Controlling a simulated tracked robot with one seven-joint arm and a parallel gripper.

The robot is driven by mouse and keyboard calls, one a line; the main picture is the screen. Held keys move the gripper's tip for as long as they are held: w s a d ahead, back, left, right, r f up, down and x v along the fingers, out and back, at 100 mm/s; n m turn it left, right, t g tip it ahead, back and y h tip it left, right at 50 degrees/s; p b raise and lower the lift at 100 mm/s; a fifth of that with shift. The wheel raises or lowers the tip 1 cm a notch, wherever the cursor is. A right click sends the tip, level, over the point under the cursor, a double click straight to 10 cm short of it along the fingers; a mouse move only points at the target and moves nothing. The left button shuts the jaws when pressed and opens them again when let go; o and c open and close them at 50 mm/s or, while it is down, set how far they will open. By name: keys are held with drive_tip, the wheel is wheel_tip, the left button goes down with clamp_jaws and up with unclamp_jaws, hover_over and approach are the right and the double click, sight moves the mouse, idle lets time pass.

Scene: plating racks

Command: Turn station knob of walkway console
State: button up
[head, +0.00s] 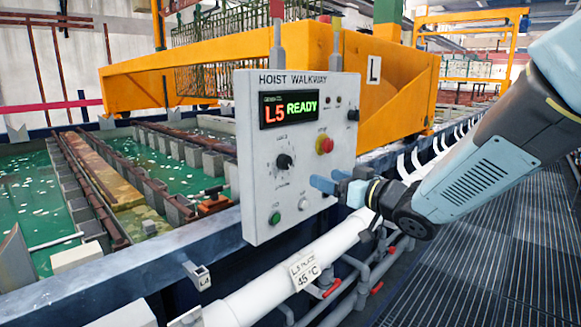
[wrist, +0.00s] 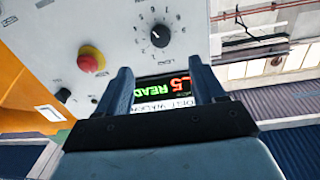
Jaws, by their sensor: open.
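The walkway console (head: 255,115) is a light grey panel headed "HOIST WALKWAY", with a lit display (head: 289,108) reading "L5 READY". The black station knob (head: 284,161) sits on its face below the display, ringed by dial marks. In the wrist view, which is turned upside down, the knob (wrist: 160,36) appears beyond the fingertips, roughly centred between them. My gripper (head: 323,183) is open and empty, in front of the console's lower right part. Its blue fingers (wrist: 162,75) are apart from the knob. I cannot tell exactly where the knob points.
A red-and-yellow stop button (head: 324,145) sits right of the knob, with a small black knob (head: 353,115) above right. Green (head: 275,218) and white (head: 303,204) buttons are below. A white pipe (head: 340,238) runs under the console. Green tanks (head: 30,185) lie left; grating (head: 500,240) lies right.

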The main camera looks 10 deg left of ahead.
sight(288, 164)
drive_tip(key=x, duration=1.3)
drive_tip(key=shift+w+a, duration=0.2)
drive_tip(key=shift+a, duration=0.1)
drive_tip(key=c, duration=1.1)
drive_tip(key=shift+o, duration=0.2)
drive_tip(key=shift+n, duration=0.3)
drive_tip(key=shift+d+n, duration=0.1)
drive_tip(key=shift+n, duration=2.5)
drive_tip(key=o, duration=1.1)
drive_tip(key=shift+c, duration=0.2)
